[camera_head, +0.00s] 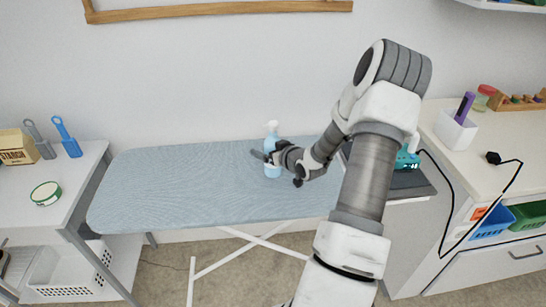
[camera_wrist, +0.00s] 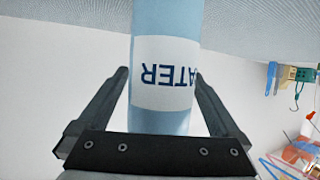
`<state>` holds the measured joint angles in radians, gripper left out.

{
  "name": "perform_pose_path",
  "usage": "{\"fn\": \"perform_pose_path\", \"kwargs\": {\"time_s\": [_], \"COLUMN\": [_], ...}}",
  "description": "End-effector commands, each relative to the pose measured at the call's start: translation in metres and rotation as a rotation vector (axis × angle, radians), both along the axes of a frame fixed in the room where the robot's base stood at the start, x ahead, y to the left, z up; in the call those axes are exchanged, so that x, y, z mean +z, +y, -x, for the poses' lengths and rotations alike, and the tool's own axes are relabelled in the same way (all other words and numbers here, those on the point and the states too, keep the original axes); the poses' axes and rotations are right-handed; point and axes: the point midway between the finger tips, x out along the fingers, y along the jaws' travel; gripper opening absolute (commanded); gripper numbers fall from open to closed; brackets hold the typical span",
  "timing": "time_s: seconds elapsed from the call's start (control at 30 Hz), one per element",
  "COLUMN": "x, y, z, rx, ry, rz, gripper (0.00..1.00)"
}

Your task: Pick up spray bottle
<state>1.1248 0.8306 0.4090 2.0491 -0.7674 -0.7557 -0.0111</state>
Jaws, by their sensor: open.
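A light blue spray bottle (camera_head: 272,170) with a pale spray head stands upright on the blue ironing board (camera_head: 140,190). My gripper (camera_head: 262,157) is at the bottle, with my arm coming in from the right. In the wrist view, the bottle (camera_wrist: 165,110) appears between the two fingers of my gripper (camera_wrist: 160,75), its white label reading "ATER" upside down. The fingers are open, one on each side of the bottle, with a gap showing at the left finger. The gap at the right finger is very small. My gripper hides part of the bottle in the head view.
An iron (camera_head: 407,158) in teal rests at the board's right end, partly behind my arm. A left table holds a starch box (camera_head: 16,147), blue brush (camera_head: 67,138) and green-lidded tin (camera_head: 45,193). A right counter holds a white holder (camera_head: 455,130) and black cable. The board's left half is clear.

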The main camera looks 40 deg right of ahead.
Motion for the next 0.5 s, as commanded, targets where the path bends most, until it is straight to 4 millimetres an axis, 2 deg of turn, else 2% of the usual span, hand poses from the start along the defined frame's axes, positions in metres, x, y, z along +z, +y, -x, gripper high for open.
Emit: {"fn": "perform_pose_path", "kwargs": {"time_s": [0.1, 0.5], "x": [0.0, 0.0], "y": [0.0, 0.0001], "z": [0.0003, 0.0008], "rx": [0.0, 0.0], "ry": [0.0, 0.001], "rz": [0.0, 0.0], "gripper": [0.98, 0.26]}}
